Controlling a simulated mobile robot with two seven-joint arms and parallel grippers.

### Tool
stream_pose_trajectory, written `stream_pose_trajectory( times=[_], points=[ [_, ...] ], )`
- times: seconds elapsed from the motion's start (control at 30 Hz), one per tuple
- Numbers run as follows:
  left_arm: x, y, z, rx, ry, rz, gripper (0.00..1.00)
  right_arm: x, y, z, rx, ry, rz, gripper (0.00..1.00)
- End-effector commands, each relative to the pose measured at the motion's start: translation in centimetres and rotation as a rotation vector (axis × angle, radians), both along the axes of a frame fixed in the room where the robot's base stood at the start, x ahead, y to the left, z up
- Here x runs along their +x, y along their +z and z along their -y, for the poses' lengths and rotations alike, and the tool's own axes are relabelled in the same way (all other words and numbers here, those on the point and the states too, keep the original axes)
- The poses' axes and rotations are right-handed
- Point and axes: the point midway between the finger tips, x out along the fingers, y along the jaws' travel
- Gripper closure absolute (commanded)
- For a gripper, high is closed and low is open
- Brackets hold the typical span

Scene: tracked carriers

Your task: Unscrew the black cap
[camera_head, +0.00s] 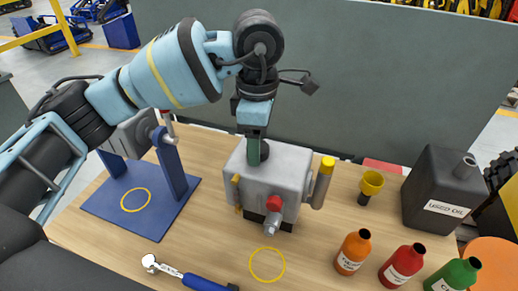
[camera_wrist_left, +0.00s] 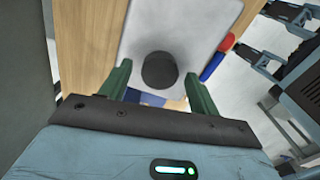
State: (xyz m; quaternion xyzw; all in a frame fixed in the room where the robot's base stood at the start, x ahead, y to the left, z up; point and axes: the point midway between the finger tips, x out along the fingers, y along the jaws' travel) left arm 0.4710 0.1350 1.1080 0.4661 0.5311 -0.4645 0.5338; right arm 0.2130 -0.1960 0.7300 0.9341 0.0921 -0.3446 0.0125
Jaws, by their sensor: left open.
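The black cap (camera_wrist_left: 160,71) is a round dark disc on top of a light grey housing (camera_head: 285,160), which stands on the wooden bench. In the head view the cap (camera_head: 265,152) is partly hidden behind my left gripper's finger. My left gripper (camera_head: 254,158) points down over the housing from above. In the left wrist view its two green fingers (camera_wrist_left: 159,75) are open, one on each side of the cap, with gaps between them and it. Whether the fingertips are down at the cap's height is hard to tell. My right gripper is not in view.
A blue stand (camera_head: 185,205) is left of the housing, a blue-handled wrench (camera_head: 205,283) in front. Orange (camera_head: 352,254), red (camera_head: 402,266) and green (camera_head: 455,277) bottles, a yellow funnel (camera_head: 371,183) and a used-oil can (camera_head: 440,200) are right. A grey panel (camera_head: 400,80) stands behind.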

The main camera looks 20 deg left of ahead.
Motion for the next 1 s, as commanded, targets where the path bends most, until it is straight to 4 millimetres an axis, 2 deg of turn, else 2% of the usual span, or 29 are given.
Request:
stream_pose_trajectory(
  times=[0.03,0.2,0.77,0.83,1.0],
  points=[
    [0.06,-0.55,-0.02,0.000,-0.053,-0.007,0.38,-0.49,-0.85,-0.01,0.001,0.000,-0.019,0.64],
    [0.05,-0.37,-0.02,0.000,-0.163,-0.005,0.38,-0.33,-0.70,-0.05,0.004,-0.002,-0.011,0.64],
    [0.06,-0.20,-0.07,0.000,-0.169,-0.004,0.38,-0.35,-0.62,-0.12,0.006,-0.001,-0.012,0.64],
    [0.06,-0.21,-0.07,0.000,-0.169,-0.004,0.43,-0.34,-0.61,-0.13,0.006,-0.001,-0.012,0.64],
    [0.06,-0.22,-0.07,0.000,-0.169,-0.004,0.66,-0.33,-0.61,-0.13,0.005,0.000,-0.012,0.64]
  ],
)
